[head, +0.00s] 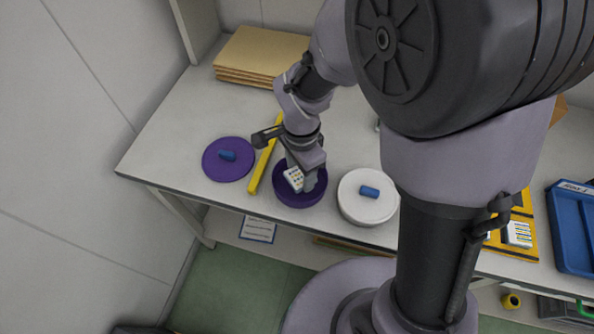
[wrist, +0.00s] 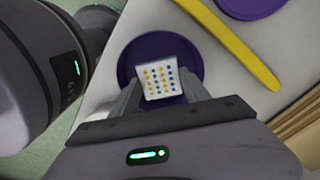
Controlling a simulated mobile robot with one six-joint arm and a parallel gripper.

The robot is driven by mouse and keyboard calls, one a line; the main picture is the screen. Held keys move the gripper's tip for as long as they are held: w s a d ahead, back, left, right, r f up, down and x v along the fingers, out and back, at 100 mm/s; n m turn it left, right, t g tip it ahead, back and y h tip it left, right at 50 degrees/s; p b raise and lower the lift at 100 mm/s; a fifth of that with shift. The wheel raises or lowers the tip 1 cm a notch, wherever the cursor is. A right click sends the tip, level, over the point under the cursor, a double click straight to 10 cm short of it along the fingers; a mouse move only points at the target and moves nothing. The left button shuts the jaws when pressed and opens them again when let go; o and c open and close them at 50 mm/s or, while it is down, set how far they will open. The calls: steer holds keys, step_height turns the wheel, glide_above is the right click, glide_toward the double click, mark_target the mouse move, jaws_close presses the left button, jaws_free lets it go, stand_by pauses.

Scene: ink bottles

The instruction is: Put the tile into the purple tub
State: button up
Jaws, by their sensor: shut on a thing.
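The tile (head: 294,178) is white with rows of small coloured dots. My gripper (head: 303,175) is shut on it, and it also shows between the fingers in the wrist view (wrist: 161,80). The purple tub (head: 299,200) stands open near the table's front edge, with the tile and my gripper over it. In the wrist view the purple tub (wrist: 134,55) lies behind the tile. I cannot tell how far the tile is above its floor.
A yellow bar (head: 264,165) lies between the lid and the tub. A white round container (head: 367,203) with a blue handle stands just right of the tub. Brown boards (head: 262,55) are stacked at the back. A blue tray (head: 574,232) is at the far right.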

steer(key=shift+f+b, duration=0.4)
steer(key=shift+f, duration=1)
steer(key=o, duration=1.5)
steer(key=shift+c, duration=0.2)
step_height(320, 180, up, 12)
steer(key=p, duration=0.6)
step_height(320, 180, up, 5)
steer(key=n+t, duration=0.1)
glide_above(300, 176)
steer(key=s+d, duration=0.1)
steer(key=d, duration=0.1)
steer(key=s+d+r+n+t+y, duration=0.1)
steer(key=s+d+r+n+t, duration=0.1)
steer(key=s+r+n, duration=0.1)
steer(key=s+d+r+n+t+y, duration=0.1)
steer(key=s+d+r+n+t, duration=0.1)
steer(key=s+r+n, duration=0.2)
steer(key=shift+s+d+r+t+b, duration=0.3)
steer(key=shift+s+d+r+t, duration=0.1)
steer(key=shift+s+r, duration=1.05)
